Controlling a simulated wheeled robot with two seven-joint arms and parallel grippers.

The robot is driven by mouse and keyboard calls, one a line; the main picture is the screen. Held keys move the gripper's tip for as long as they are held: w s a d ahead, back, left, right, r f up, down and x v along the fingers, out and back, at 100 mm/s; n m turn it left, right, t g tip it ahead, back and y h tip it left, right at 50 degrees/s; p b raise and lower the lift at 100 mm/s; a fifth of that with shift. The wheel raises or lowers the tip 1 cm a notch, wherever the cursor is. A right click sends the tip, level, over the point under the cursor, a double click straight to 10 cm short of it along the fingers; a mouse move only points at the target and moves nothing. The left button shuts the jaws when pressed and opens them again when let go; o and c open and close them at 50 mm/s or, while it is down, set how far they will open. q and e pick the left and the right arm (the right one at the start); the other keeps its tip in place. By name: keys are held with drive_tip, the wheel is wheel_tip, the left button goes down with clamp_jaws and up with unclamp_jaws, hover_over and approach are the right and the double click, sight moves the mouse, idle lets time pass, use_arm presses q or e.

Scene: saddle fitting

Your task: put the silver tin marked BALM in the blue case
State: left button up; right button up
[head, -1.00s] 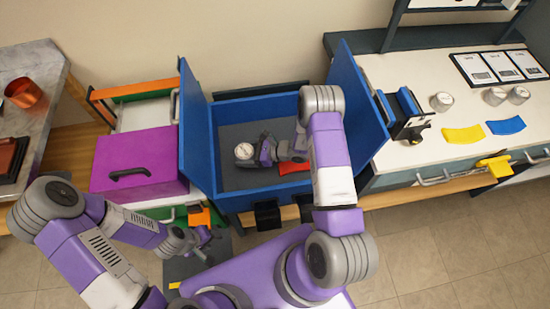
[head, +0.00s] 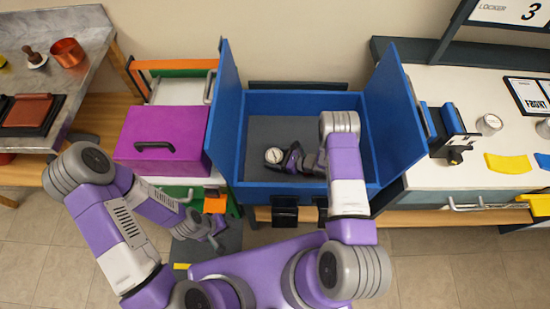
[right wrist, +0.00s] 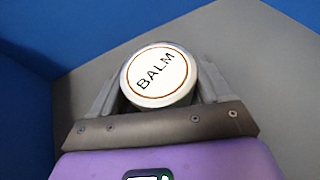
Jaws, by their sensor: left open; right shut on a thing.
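The silver tin marked BALM (right wrist: 158,75) has a white lid with a ring around the lettering. It also shows in the head view (head: 273,156), inside the open blue case (head: 283,103). My right gripper (head: 281,157) reaches down into the case and is shut on the tin, with a finger on each side of it in the right wrist view (right wrist: 155,88). The tin is over the grey floor of the case, towards its left side; I cannot tell whether it touches the floor. My left gripper (head: 216,242) is open and empty, low in front of the purple box.
A purple box (head: 165,135) with a black handle stands left of the case. The case's side flaps stand up. On the white counter at right are a silver tin (head: 489,124), a yellow piece (head: 507,163) and a dark clamp-like device (head: 453,138). A copper pot (head: 67,53) stands far left.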

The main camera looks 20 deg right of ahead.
drive_tip(key=shift+f, duration=0.1)
drive_tip(key=o, duration=1.1)
drive_tip(key=shift+r, duration=0.2)
drive_tip(key=p+v, duration=0.1)
drive_tip(key=v, duration=0.6)
drive_tip(key=shift+s+d+r+p, duration=0.1)
drive_tip(key=shift+d+p, duration=0.1)
drive_tip(key=shift+p, duration=0.2)
